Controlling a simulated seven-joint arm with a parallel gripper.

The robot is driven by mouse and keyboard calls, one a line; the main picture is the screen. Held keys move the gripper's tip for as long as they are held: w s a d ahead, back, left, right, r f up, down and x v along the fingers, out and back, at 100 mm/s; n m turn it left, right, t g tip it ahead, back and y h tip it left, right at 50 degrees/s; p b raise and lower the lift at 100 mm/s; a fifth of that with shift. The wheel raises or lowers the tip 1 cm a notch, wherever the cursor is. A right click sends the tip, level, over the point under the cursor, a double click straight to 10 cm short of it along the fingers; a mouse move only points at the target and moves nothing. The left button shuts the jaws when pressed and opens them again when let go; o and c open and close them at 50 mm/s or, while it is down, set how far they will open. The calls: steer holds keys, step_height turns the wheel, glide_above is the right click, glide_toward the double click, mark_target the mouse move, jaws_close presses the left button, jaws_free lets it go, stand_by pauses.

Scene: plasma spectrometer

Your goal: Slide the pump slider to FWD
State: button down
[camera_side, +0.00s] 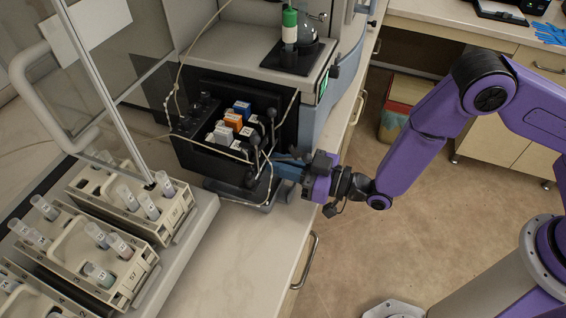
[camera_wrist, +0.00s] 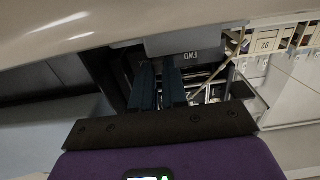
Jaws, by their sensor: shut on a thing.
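The black pump unit (camera_side: 196,160) stands on the bench under the spectrometer, with several coloured blocks (camera_side: 235,120) on its face. My gripper (camera_side: 283,170) reaches in from the right at the unit's lower right side. In the wrist view my gripper's two blue fingers (camera_wrist: 159,88) are close together, with their tips just below a grey part (camera_wrist: 195,40) marked FWD. The fingers are shut on a small part there, taken to be the pump slider; the fingers and the dark housing hide it, and its exact position cannot be told.
Thin tubing (camera_side: 180,75) loops around the pump unit. A bottle with a green cap (camera_side: 289,30) stands above. The bench front (camera_side: 245,250) is clear.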

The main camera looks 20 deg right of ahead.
steer(key=shift+s+a, duration=0.9)
steer(key=c, duration=1.1)
jaws_free()
steer(key=shift+s, duration=0.1)
steer(key=shift+d, duration=0.1)
steer(key=v, duration=1.7)
steer(key=shift+s+r, duration=0.1)
